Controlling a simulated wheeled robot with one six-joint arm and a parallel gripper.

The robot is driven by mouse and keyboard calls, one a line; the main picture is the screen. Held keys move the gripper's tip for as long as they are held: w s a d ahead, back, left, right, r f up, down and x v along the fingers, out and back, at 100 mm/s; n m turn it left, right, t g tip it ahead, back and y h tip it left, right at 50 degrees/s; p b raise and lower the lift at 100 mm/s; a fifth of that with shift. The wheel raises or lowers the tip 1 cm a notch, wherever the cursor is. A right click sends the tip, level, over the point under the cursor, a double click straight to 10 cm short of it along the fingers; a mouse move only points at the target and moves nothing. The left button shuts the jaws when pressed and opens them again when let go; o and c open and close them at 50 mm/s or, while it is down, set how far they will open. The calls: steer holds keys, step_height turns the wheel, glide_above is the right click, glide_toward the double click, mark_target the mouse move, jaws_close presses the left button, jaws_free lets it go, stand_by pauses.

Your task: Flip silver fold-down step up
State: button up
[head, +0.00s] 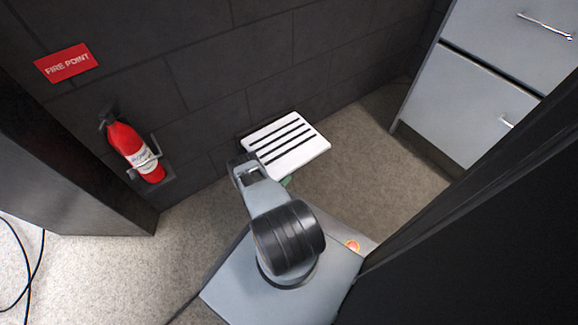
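The silver fold-down step (312,149) is a pale slatted panel with dark grip strips. It sticks out flat from the dark block wall, low above the floor, in the folded-down position. My arm reaches from my base toward the step's near left corner. My gripper (241,160) appears as a dark shape at the far end of the arm, beside the step's left edge. Its fingers are mostly hidden by my arm, so I cannot tell whether it is open or shut, or whether it touches the step.
A red fire extinguisher (133,150) hangs on the wall at left, under a red sign (68,64). A grey drawer cabinet (465,105) stands at right. Dark panels flank both sides. A black cable (36,265) lies at lower left. Carpet right of the step is clear.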

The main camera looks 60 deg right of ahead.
mark_target(292, 167)
steer(key=shift+b+x, duration=0.3)
steer(key=shift+x, duration=2.25)
steer(key=c, duration=0.7)
jaws_close()
steer(key=shift+d, duration=0.1)
